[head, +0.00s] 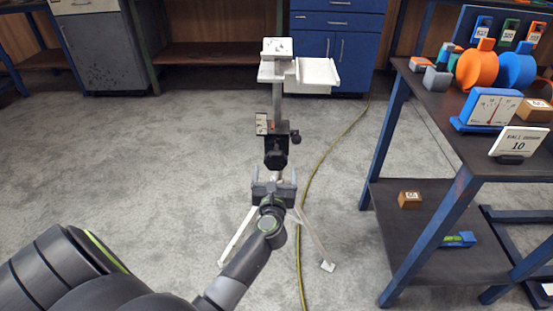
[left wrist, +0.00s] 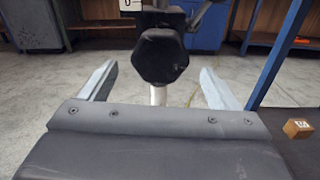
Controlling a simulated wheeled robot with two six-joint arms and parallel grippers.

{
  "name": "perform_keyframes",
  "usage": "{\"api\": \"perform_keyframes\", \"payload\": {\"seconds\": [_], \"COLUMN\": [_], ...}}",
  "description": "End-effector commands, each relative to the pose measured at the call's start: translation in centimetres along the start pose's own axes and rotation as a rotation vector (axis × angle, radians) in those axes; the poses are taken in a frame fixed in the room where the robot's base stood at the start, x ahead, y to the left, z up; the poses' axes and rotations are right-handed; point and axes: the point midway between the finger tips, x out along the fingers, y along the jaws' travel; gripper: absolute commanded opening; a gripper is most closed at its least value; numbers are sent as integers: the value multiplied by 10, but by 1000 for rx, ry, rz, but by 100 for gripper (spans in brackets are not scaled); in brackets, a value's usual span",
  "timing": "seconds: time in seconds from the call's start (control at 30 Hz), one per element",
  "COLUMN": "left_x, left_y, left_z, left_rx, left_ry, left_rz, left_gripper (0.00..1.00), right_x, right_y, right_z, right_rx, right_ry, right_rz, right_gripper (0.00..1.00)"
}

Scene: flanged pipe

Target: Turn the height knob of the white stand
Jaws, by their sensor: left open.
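The white stand (head: 305,76) stands upright on the floor at the middle of the head view, with a flat top on a grey post and splayed white legs. A black collar holds a dark height knob (head: 276,157) facing me. The knob (left wrist: 160,55) is large, dark and faceted in the left wrist view, with the pale post showing below it. My left gripper (head: 274,176) is open and empty, just on the near side of the knob. In the left wrist view its fingers (left wrist: 157,82) lie left and right of the knob, with visible gaps. My right gripper is out of view.
A dark shelf table (head: 445,115) with blue legs stands on the right, holding orange and blue parts, a gauge (head: 491,108) and a sign (head: 517,143). A yellow cable (head: 318,165) runs along the floor beside the stand. Blue drawers (head: 338,45) stand behind. The left floor is clear.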

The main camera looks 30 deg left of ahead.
Motion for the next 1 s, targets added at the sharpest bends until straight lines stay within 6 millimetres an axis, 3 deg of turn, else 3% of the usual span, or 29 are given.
{"api": "perform_keyframes", "payload": {"seconds": [0.1,0.33,0.77,1.0], "left_x": [26,60,70,70], "left_y": [0,0,0,0], "left_z": [-1,-1,0,0], "left_rx": [2,0,0,0], "left_ry": [-3,-1,0,0], "left_rz": [-1,-1,0,0], "left_gripper": [84,84,84,54], "right_x": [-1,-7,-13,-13], "right_y": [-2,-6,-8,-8], "right_z": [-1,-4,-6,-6], "right_rx": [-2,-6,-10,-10], "right_ry": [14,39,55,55], "right_rz": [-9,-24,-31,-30], "right_gripper": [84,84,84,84]}}
